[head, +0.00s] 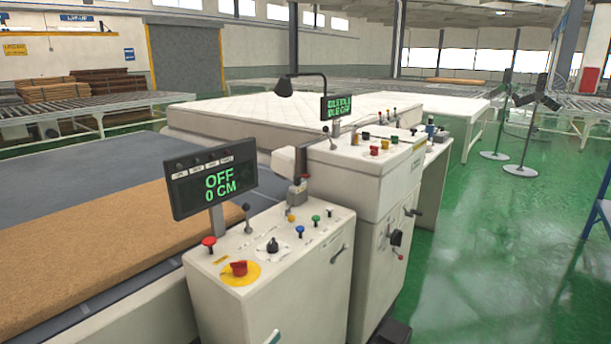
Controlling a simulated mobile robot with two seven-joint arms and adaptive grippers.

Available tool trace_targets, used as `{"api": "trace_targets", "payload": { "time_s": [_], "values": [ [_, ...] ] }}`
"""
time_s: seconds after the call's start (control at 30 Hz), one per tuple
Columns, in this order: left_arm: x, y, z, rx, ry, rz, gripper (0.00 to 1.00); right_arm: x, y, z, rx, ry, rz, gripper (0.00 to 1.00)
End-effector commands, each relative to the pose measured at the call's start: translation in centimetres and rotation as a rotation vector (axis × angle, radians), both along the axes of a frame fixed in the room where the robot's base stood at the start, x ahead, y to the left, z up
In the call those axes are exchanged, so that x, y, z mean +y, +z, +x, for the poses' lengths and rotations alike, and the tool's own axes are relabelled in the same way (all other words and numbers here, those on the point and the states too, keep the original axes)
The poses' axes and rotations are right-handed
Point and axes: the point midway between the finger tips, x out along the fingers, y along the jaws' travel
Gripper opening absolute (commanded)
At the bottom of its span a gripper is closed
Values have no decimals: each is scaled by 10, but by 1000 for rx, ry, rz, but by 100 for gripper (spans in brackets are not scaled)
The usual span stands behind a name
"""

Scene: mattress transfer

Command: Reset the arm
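Neither of my grippers can be made out in the head view. A small pale teal tip shows at the bottom edge, too little to identify. A white control console (270,285) stands close in front, with a red knob on a yellow disc (239,268), a red button (209,242), several coloured buttons and small levers. Its display (212,180) reads "OFF 0 CM". A white quilted mattress (270,112) lies on a machine bed behind the consoles. A brown fibrous slab (110,250) lies on the grey bed (70,190) at left.
A second white console (370,180) with its own display (337,106) stands behind the first, with handles on its side. Open green floor (470,250) lies to the right. Black-legged stands (525,130) and roller conveyors (95,108) stand farther back. A blue frame (597,205) is at the right edge.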

Motion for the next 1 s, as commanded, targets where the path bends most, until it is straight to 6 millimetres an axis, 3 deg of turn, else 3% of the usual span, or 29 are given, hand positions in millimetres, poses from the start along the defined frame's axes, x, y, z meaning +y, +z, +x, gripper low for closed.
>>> {"api": "trace_targets", "payload": {
  "time_s": [0.03,0.2,0.4,0.5,0.63,1.0],
  "values": [
    [19,-31,-9,75,62,28,42,0,0,0,-1,0,0,40],
    [79,-124,-49,307,220,166,42,0,0,0,-1,0,0,40],
    [132,-207,-117,542,303,319,42,0,0,0,0,1,-1,40],
    [147,-230,-144,617,316,371,42,0,0,0,0,1,-1,40],
    [158,-245,-164,667,320,406,42,0,-1,0,1,0,-1,40],
    [159,-247,-167,676,321,413,42,-1,-2,-1,4,0,-2,40]
  ]
}}
